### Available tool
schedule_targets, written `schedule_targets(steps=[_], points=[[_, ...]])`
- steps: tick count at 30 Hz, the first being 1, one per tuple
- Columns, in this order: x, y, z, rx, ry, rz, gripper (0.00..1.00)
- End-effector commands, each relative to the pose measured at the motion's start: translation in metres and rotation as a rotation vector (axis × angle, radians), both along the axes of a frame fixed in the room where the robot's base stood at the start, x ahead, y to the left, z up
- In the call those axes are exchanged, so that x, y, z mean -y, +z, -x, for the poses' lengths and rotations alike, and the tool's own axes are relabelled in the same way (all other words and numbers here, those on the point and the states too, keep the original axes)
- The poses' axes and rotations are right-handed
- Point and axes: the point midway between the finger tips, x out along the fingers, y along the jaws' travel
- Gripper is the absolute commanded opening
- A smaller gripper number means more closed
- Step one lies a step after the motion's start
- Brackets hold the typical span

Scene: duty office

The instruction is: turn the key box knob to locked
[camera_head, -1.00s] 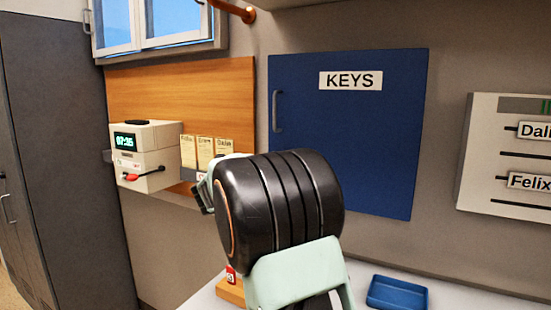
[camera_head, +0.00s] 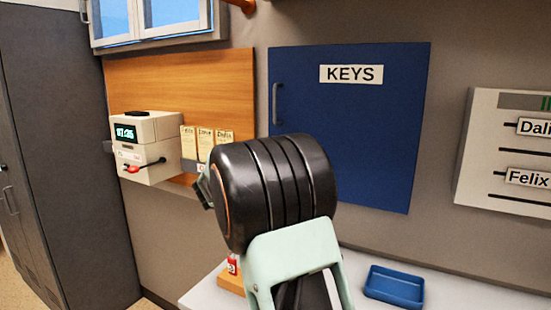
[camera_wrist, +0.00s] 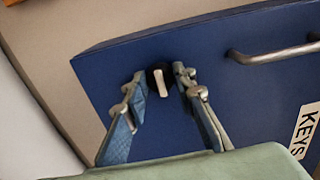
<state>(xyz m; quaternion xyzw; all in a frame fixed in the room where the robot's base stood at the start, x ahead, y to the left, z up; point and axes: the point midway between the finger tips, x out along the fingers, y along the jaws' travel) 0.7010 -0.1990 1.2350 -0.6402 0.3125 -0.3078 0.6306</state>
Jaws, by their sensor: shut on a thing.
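The blue key box (camera_head: 385,130) is on the wall, its door marked with a white KEYS label (camera_head: 351,74). It also fills much of the wrist view (camera_wrist: 220,110). The knob (camera_wrist: 159,82) is a pale bar on a dark round base, near a corner of the door, with the bar nearly upright in the wrist picture. My gripper (camera_wrist: 160,88) is shut on the knob, one finger on each side of it. In the head view my dark wrist and pale green arm hide the knob and fingers.
The door's metal handle (camera_wrist: 275,54) is close to the right finger in the wrist view. A white clock machine (camera_head: 146,146) and cards (camera_head: 206,142) are at the left. A blue tray (camera_head: 394,287) lies on the white counter below. A name board (camera_head: 508,150) hangs at right.

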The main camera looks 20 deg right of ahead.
Motion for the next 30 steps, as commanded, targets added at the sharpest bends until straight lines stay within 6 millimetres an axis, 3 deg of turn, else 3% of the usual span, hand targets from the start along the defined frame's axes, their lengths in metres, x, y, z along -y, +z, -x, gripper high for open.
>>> schedule_targets(steps=[1, 2, 6, 17, 30], points=[[0.0, 0.0, 0.0, -0.001, 0.0, 0.002, 0.0], [0.0, 0.0, 0.0, -0.002, 0.0, 0.001, 0.28], [0.0, 0.0, 0.0, -0.001, 0.0, 0.001, 0.42], [-0.005, 0.0, 0.003, -0.001, 0.002, -0.001, 0.42], [-0.072, 0.0, 0.055, -0.001, 0.004, 0.001, 0.42]])
